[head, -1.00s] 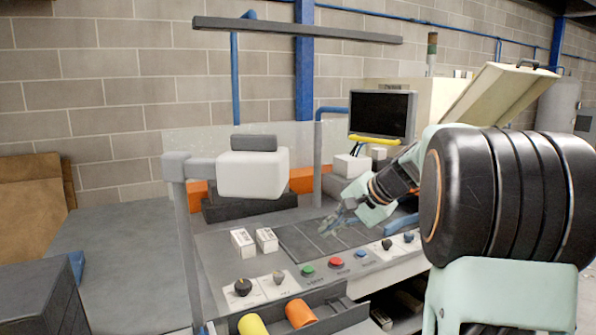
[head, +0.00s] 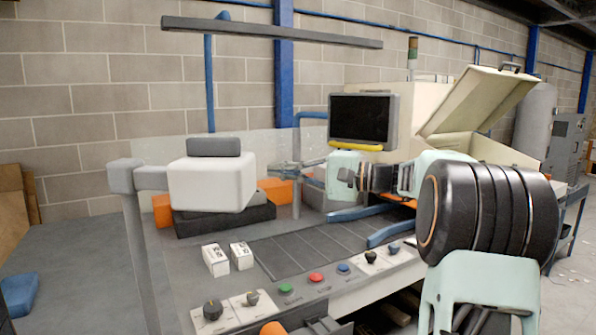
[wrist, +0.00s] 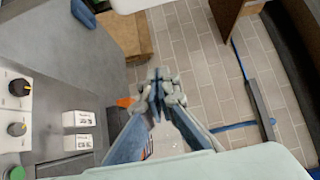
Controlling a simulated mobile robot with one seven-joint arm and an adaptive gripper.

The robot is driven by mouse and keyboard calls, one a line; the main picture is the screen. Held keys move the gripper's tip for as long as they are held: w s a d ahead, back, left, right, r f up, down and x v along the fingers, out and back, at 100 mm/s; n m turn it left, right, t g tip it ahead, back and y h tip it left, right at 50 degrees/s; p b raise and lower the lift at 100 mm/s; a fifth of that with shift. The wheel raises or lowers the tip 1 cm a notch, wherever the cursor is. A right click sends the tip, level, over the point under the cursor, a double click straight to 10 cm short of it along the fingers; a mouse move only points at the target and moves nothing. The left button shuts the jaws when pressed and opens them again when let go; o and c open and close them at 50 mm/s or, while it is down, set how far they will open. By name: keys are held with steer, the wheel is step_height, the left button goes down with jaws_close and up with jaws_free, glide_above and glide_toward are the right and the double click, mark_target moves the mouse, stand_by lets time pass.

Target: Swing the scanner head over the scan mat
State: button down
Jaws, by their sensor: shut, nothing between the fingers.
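The scanner head (head: 212,183) is a white rounded box with a grey block on top. It hangs on a grey side arm from the post (head: 135,230) at the bench's left. The scan mat appears to be the dark lined panel (head: 318,247) in the bench top; the head is to the left of it, not over it. My gripper (head: 275,172) is shut and empty, raised above the bench just right of the scanner head and pointing left. In the wrist view its fingers (wrist: 158,97) are together. A white edge at the top (wrist: 130,4) is probably the scanner head.
Two small white boxes (head: 216,260) stand left of the mat. Knobs and coloured buttons (head: 316,277) line the front panel. A clear screen (head: 150,150), orange and dark bins (head: 225,220) and a monitor (head: 361,120) stand behind. Blue rails (head: 390,230) flank the mat's right end.

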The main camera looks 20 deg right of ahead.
steer(key=shift+s+a, duration=0.35)
steer(key=shift+a, duration=0.25)
steer(key=shift+s+a, duration=0.3)
steer(key=shift+a, duration=0.35)
steer(key=shift+s+a, duration=0.35)
steer(key=shift+a, duration=0.25)
steer(key=shift+s, duration=0.1)
